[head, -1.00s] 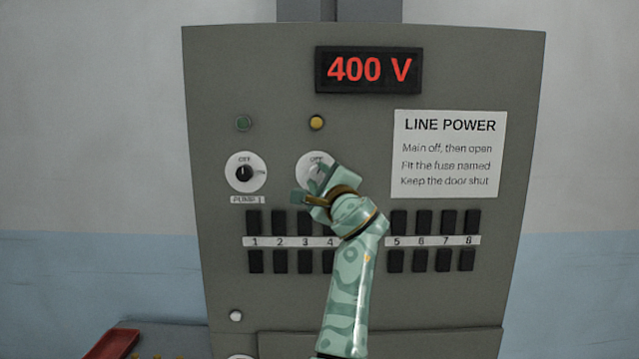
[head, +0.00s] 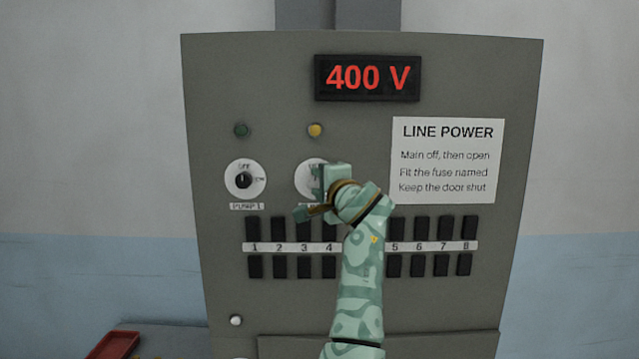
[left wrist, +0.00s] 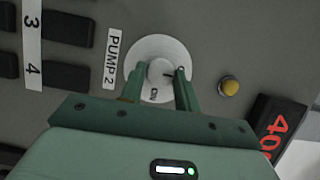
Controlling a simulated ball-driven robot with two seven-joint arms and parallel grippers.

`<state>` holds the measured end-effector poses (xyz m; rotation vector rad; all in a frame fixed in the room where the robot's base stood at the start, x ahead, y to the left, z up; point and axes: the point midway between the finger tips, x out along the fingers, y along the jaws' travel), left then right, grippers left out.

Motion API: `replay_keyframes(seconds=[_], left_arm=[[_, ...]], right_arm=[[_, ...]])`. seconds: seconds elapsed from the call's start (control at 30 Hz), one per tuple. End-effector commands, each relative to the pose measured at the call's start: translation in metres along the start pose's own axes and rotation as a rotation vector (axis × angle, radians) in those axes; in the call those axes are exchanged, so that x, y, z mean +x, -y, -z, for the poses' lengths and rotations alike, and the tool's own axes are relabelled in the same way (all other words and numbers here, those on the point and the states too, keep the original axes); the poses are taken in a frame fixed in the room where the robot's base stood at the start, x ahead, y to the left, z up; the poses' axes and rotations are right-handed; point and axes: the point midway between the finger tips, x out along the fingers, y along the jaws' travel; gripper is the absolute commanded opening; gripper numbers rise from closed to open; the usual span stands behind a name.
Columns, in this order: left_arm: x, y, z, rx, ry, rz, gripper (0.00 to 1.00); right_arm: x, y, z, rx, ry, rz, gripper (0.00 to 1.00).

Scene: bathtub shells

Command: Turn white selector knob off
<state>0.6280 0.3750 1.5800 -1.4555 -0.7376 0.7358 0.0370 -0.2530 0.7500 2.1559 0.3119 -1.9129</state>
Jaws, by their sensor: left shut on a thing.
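The white selector knob (left wrist: 158,71) sits on a round white dial plate beside a PUMP 2 label in the left wrist view. A small dark mark shows on it, and dial lettering is partly covered. My left gripper (left wrist: 160,84) is shut on the knob, one green finger on each side. In the head view my left gripper (head: 316,194) covers the knob and much of its white dial plate (head: 303,177). My right gripper is not in view.
A PUMP 1 dial with a black knob (head: 244,180) is to the left. A yellow lamp (head: 315,130) is above the white dial, and a green lamp (head: 241,130) is further left. Rows of black fuses (head: 252,228) lie below. A display (head: 367,78) reads 400 V.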

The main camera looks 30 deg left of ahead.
Motion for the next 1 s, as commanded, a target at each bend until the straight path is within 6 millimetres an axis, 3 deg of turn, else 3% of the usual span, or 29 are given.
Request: replay_keyframes(seconds=[0.33, 0.37, 0.43, 0.77, 0.87, 1.0], left_arm=[[0.0, -0.002, 0.0, -0.002, 0.0, -0.004, 0.09], [0.0, -0.002, 0.0, -0.002, 0.0, -0.004, 0.35], [0.0, -0.001, 0.0, -0.002, 0.0, -0.003, 0.54], [-0.003, -0.001, 0.0, -0.002, -0.001, -0.001, 0.54], [-0.014, -0.002, 0.001, -0.004, -0.003, 0.0, 0.54], [-0.044, -0.005, 0.001, -0.004, -0.003, -0.001, 0.54]], right_arm=[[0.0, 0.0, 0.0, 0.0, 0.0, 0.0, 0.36], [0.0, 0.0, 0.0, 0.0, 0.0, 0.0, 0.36], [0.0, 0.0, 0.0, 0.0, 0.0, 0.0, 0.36], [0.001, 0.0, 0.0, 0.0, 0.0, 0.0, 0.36], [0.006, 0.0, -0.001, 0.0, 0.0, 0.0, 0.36], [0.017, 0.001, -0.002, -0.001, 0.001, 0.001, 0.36]])
